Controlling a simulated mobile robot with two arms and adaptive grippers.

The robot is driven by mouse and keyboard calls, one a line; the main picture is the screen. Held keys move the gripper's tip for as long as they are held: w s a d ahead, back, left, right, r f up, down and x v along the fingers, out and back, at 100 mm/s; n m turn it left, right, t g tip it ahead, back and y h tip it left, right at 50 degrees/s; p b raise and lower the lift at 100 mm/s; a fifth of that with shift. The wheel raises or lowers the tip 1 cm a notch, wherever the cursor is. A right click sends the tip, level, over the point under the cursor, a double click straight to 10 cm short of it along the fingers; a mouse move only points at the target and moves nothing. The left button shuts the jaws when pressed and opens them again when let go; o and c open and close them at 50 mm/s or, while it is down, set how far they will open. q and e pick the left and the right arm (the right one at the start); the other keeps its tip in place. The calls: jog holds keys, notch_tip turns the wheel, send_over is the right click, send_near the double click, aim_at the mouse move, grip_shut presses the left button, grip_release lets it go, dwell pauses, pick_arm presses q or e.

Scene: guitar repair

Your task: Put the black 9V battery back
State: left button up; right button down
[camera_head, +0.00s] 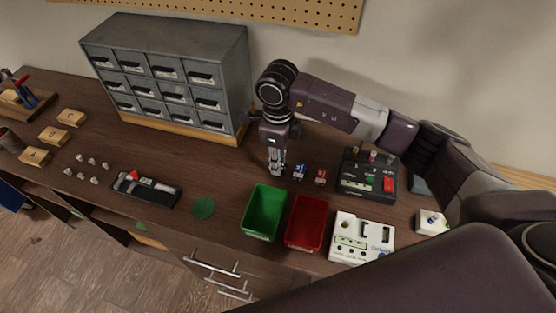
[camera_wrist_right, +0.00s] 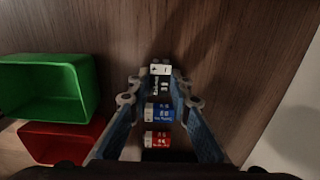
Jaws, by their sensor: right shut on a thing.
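My right gripper (camera_head: 276,163) points down over the bench, behind the green bin. In the right wrist view its fingers (camera_wrist_right: 159,90) are closed about the black 9V battery (camera_wrist_right: 160,79), which has a white end. In the head view the fingers mostly hide this battery, and I cannot tell whether it touches the bench. A blue battery (camera_head: 299,171) and a red battery (camera_head: 320,177) stand in a row to the right of the gripper. They also show in the wrist view, the blue one (camera_wrist_right: 158,112) nearer the black one than the red one (camera_wrist_right: 156,139). My left gripper is not in view.
A green bin (camera_head: 249,216) and a red bin (camera_head: 291,236) stand in front. A black device (camera_head: 350,190) and a white device (camera_head: 337,252) lie to the right. A grey drawer cabinet (camera_head: 135,45) stands behind left. Bench between cabinet and green bin is clear.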

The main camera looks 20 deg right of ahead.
jog(key=c, duration=1.8)
grip_release()
jog(key=shift+f, duration=0.1)
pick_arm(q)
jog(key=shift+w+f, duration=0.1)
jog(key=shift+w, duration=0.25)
pick_arm(e)
jog(key=shift+o, duration=0.2)
jog(key=shift+r, duration=0.25)
pick_arm(q)
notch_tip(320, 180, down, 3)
jog(key=b, duration=0.3)
pick_arm(e)
notch_tip(320, 180, up, 12)
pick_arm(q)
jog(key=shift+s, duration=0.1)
pick_arm(e)
jog(key=shift+f, duration=0.2)
